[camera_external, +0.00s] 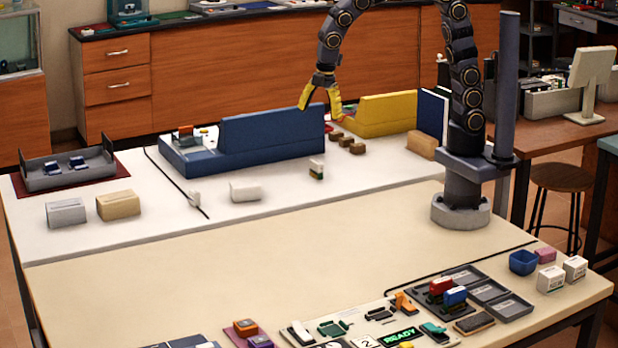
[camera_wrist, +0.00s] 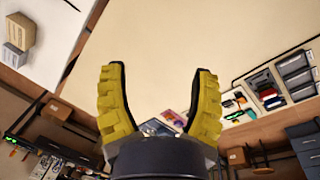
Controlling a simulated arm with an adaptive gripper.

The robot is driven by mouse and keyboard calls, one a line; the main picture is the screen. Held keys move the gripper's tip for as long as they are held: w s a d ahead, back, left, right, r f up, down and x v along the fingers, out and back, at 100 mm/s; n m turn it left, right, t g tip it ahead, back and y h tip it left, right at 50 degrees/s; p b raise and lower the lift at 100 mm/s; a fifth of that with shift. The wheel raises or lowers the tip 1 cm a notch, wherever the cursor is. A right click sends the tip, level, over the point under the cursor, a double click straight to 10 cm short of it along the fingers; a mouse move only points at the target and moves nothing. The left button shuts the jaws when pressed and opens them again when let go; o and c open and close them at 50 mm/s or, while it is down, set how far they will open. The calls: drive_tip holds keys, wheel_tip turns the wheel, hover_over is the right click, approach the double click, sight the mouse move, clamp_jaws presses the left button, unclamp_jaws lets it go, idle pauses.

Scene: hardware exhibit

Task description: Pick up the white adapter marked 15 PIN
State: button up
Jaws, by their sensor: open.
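My gripper (camera_external: 320,106) has yellow fingers and is raised above the blue stand at the back of the table. In the wrist view my gripper (camera_wrist: 158,74) is open, with nothing between its fingertips. I can read no 15 PIN marking. I cannot tell which is the adapter.
The blue stand (camera_external: 270,138) and yellow stand (camera_external: 385,112) line the back. A grey tray (camera_external: 68,178) stands at left, near a pale block (camera_external: 66,212) and a tan block (camera_external: 118,204). Small devices and trays (camera_external: 503,305) crowd the front right. The middle of the table is clear.

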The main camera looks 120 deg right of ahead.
drive_tip(key=w+d+f+n+t+h, duration=0.1)
drive_tip(key=w+d+f+n, duration=0.35)
drive_tip(key=w+d, duration=0.5)
drive_tip(key=n+t+h, duration=0.2)
drive_tip(key=n, duration=0.6)
approach(196, 190)
drive_tip(key=x, duration=0.3)
drive_tip(key=shift+w+d+f, duration=0.6)
drive_tip(key=shift+f, duration=0.25)
drive_tip(key=f, duration=0.3)
drive_tip(key=shift+w+d+f, duration=0.2)
drive_tip(key=shift+w+d, duration=0.05)
drive_tip(key=shift+w+d+f, duration=0.1)
drive_tip(key=shift+w+d, duration=0.1)
drive_tip(key=shift+w+d+f, duration=0.25)
drive_tip(key=shift+f, duration=0.4)
